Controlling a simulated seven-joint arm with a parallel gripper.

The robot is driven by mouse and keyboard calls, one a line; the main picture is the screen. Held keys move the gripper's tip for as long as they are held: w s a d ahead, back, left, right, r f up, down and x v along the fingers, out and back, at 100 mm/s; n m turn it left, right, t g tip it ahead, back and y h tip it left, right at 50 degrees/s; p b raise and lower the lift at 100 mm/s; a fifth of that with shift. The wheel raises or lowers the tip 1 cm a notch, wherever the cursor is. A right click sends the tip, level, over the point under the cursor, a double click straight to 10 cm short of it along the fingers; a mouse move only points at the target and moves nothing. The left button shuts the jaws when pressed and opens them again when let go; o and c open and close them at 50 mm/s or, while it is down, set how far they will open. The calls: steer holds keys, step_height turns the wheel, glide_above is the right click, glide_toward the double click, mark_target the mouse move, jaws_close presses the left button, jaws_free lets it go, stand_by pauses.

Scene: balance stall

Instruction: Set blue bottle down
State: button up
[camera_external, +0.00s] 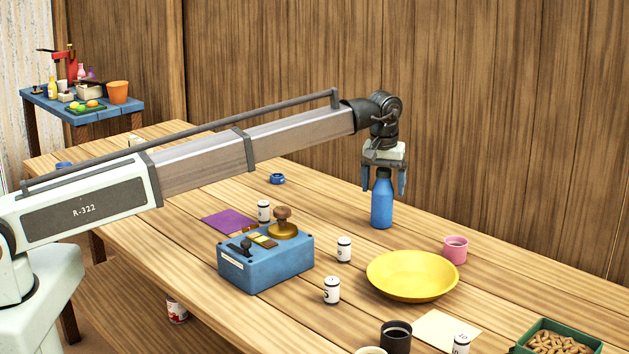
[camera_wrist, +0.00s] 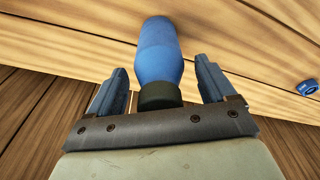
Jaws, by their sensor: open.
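The blue bottle (camera_external: 382,205) stands upright on the wooden table, towards the table's back edge and behind the yellow plate. Its dark cap lies between the fingers of my gripper (camera_external: 384,184), which is directly above and around the bottle's top. In the wrist view the bottle (camera_wrist: 159,52) extends away from between the two fingers of my gripper (camera_wrist: 160,85). The fingers are spread wide, with a visible gap on each side of the cap, so the gripper is open and not holding the bottle.
A yellow plate (camera_external: 411,276) and a pink cup (camera_external: 455,250) stand in front and right of the bottle. A blue box (camera_external: 265,262) with a brass-coloured knob base sits left. White cylinders (camera_external: 344,249) stand between. A blue ring (camera_external: 277,179) lies farther back.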

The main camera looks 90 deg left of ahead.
steer(key=r, duration=0.4)
steer(key=d+r, duration=0.1)
steer(key=r, duration=0.7)
steer(key=shift+s+d+r, duration=0.1)
steer(key=shift+s+d, duration=0.1)
